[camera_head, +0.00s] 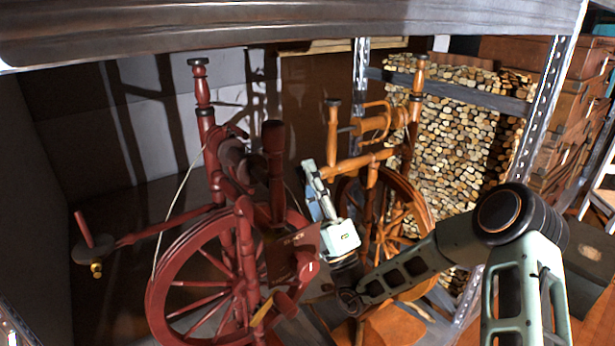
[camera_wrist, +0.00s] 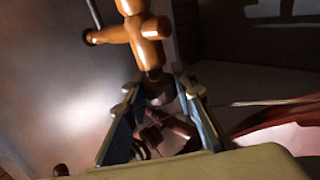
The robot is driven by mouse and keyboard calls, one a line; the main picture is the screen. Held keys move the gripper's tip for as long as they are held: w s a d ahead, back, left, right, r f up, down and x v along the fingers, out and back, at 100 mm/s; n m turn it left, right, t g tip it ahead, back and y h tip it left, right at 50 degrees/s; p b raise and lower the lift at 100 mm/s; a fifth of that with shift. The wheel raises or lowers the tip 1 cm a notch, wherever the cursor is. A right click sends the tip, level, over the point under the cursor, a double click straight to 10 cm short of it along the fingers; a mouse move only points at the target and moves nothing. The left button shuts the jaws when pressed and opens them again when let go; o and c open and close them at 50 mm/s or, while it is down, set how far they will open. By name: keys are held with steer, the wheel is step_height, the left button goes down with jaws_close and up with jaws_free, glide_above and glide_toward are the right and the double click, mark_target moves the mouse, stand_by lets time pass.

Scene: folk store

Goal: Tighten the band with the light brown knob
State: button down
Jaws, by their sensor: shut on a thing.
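The orange-brown spinning wheel stands right of centre in the head view, with its spoked wheel (camera_head: 428,222) low and its flyer (camera_head: 375,122) above. Its light brown turned knob (camera_head: 330,171) is at the left end of a slanted bar. My gripper (camera_head: 311,170) reaches up to this knob from below. In the wrist view my fingertips (camera_wrist: 156,88) close from both sides on the lower end of the turned knob (camera_wrist: 148,55). The exact contact is in shadow, and I cannot make out the band.
A dark red spinning wheel (camera_head: 160,268) stands close on the left, with a small plate (camera_head: 293,255) near my gripper. A metal shelf post (camera_head: 548,105) and stacked logs (camera_head: 460,125) are at the right. A shelf board (camera_head: 250,18) crosses above.

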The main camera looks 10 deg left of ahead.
steer(key=c, duration=1.6)
jaws_free()
steer(key=v, duration=1.2)
